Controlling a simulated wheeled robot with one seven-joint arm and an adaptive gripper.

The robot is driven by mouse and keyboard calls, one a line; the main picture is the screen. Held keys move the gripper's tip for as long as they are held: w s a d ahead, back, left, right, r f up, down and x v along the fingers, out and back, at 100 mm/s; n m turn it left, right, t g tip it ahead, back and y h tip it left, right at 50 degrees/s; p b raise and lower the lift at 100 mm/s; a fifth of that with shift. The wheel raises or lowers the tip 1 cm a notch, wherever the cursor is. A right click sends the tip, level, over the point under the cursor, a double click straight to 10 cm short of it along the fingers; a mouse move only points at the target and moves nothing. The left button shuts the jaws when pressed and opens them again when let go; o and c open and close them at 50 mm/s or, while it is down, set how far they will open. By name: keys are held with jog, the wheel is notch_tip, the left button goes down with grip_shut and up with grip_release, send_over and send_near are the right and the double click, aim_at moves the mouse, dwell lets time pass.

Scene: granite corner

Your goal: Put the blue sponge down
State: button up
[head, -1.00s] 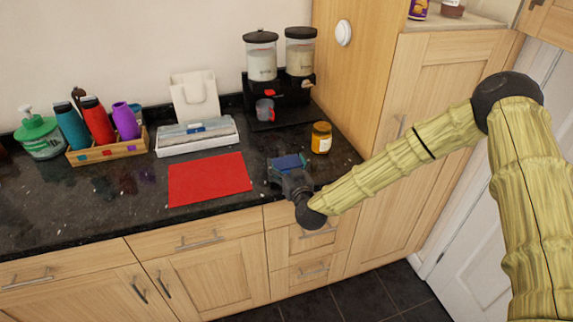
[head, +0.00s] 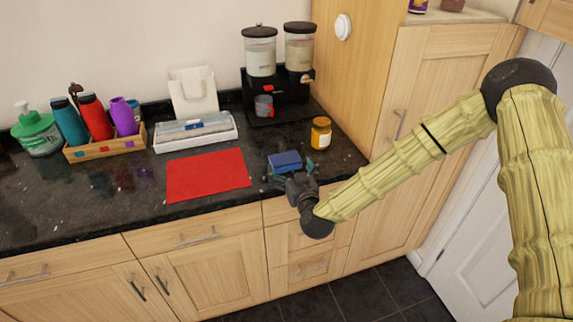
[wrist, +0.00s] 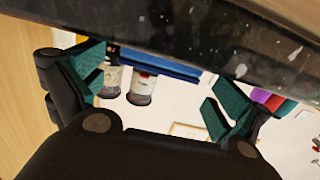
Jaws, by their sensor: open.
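The blue sponge (head: 286,161) rests on the dark granite counter, right of the red mat (head: 208,175). My gripper (head: 292,177) is open at the counter's front edge, just on the near side of the sponge. In the wrist view the sponge shows as a blue strip (wrist: 165,66) against the counter, beyond the teal fingers of my gripper (wrist: 158,88). The fingers are spread wide with nothing between them. The sponge's underside is hidden.
An orange-lidded jar (head: 320,133) stands behind and right of the sponge. A dispenser (head: 280,85) with a cup is at the back, a white tray (head: 195,132) behind the mat, and a wooden bottle rack (head: 105,146) at left. A tall cabinet (head: 400,110) borders the right.

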jog(key=b+v, duration=0.2)
jog(key=v, duration=0.5)
jog(key=shift+s, duration=0.35)
jog(key=s+d+f+g+h, duration=0.15)
jog(key=s+f+g, duration=0.25)
jog(key=s+f, duration=0.65)
jog(key=s+d+f+g+y, duration=0.1)
jog(key=s+d+f+g, duration=0.35)
jog(key=f, duration=0.85)
jog(key=s+d+f+m+g+h, duration=0.1)
jog(key=s+d+f+g, duration=0.1)
jog(key=s, duration=0.6)
jog(key=s+d+f+m+g+h, duration=0.1)
jog(key=s+d+f+g+h, duration=0.1)
jog(key=s+d, duration=0.5)
jog(key=s+d+f+m+g+h, duration=0.1)
jog(key=s+d+f+g, duration=0.3)
jog(key=s, duration=0.6)
jog(key=shift+f+m, duration=0.4)
jog(key=shift+f, duration=0.35)
jog(key=shift+d+h, duration=0.1)
jog(key=shift+h, duration=0.15)
